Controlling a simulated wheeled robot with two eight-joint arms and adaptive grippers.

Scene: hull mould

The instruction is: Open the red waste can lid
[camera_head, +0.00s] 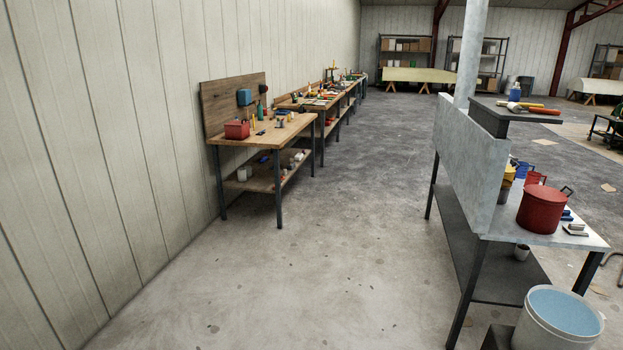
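A red can (541,211), round and upright, stands on the grey metal bench (497,229) at the right of the head view. Its top looks covered by a flat red lid (545,194) that appears shut. A dark loop (567,191) shows at the can's right edge; I cannot tell whether it is part of the can. Neither of my grippers is in view.
A white bucket (528,336) with a blue top surface stands in front of the bench. A raised grey panel (468,152) and a pillar (470,55) edge the bench's left side. Wooden workbenches (262,134) line the left wall. The concrete floor (330,250) between is clear.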

